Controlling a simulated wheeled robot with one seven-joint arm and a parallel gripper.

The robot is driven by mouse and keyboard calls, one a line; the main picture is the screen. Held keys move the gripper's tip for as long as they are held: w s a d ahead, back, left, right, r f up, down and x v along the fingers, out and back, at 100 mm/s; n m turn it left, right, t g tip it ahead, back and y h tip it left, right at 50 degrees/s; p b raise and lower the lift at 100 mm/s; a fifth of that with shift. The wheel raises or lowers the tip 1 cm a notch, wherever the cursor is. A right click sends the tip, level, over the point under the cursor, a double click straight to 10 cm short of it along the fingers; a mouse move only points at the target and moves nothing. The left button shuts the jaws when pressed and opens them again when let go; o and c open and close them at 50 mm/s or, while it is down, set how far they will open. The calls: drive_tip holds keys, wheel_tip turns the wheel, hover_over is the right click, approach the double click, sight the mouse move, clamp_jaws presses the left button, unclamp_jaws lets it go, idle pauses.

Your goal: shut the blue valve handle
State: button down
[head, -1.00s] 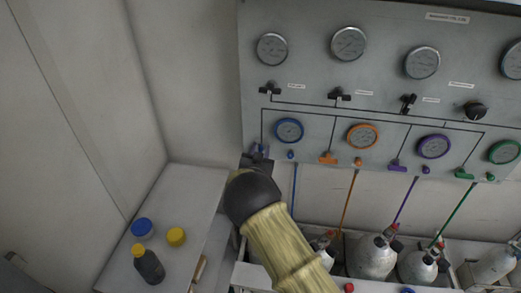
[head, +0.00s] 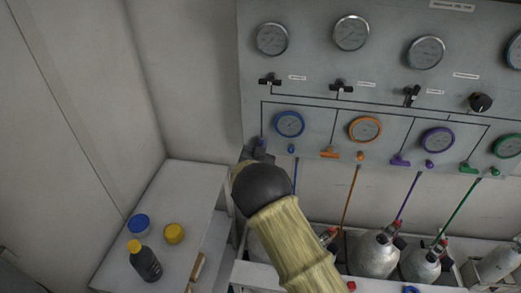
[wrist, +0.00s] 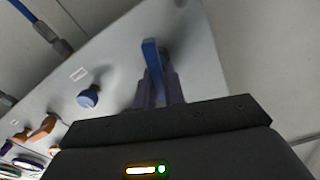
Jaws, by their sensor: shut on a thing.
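The blue valve handle (wrist: 151,58) stands out from the grey panel in the wrist view. It is a flat blue lever between my two fingertips. My gripper (wrist: 158,84) is shut on it, with a finger on each side. In the head view only a small bit of blue (head: 263,142) shows at the panel's lower left corner. My gripper (head: 257,152) is there too, and my wrist and forearm hide most of it and the handle.
A small blue knob (wrist: 88,96) sits beside the handle. The panel (head: 310,90) carries gauges and orange, purple and green handles. Gas cylinders (head: 373,255) stand below. A side counter (head: 180,200) holds a dark bottle (head: 145,262) and blue and yellow lids.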

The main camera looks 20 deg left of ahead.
drive_tip(key=m+b, duration=0.1)
drive_tip(key=b, duration=0.1)
drive_tip(key=m+b, duration=0.1)
drive_tip(key=b, duration=0.1)
drive_tip(key=f+m+b, duration=0.1)
drive_tip(key=b, duration=0.2)
drive_tip(key=shift+w+d, duration=0.1)
drive_tip(key=shift+d, duration=0.2)
drive_tip(key=m+b, duration=0.4)
drive_tip(key=b, duration=0.2)
drive_tip(key=m+b, duration=0.3)
drive_tip(key=b, duration=0.3)
drive_tip(key=m+b, duration=0.4)
drive_tip(key=b, duration=0.3)
drive_tip(key=shift+d+f+m, duration=0.25)
drive_tip(key=shift+f+m, duration=0.05)
drive_tip(key=shift+f, duration=0.05)
drive_tip(key=c, duration=1.5)
unclamp_jaws()
drive_tip(key=shift+r, duration=0.1)
